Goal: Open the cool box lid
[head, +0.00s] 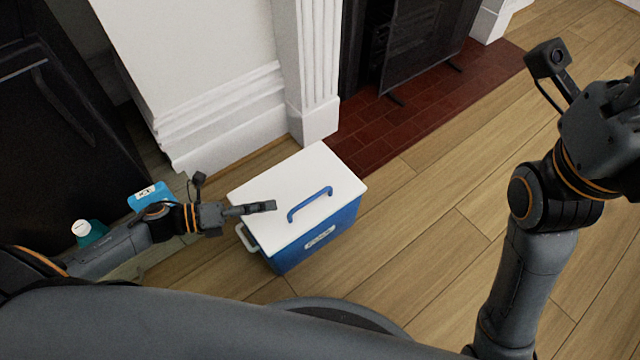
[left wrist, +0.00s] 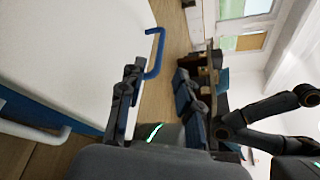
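The cool box (head: 335,232) stands on the wood floor, with a blue body and a white lid (head: 300,180). The lid lies flat and shut, with a blue handle (head: 310,204) on top. My left gripper (head: 268,206) is over the lid's left part, to the left of the handle. In the left wrist view the lid (left wrist: 70,50) fills the left side, and the blue handle (left wrist: 156,52) shows beyond my left gripper's parted, empty fingers (left wrist: 158,85). My right gripper (head: 615,110) is raised at the right edge; its fingers are not clear.
A pale carry handle (head: 246,238) sticks out from the box's left side. A teal bottle with a white cap (head: 88,234) and a blue pack (head: 150,194) stand left, near my left arm. A white wall and fireplace surround (head: 310,70) rise behind. Floor to the right is clear.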

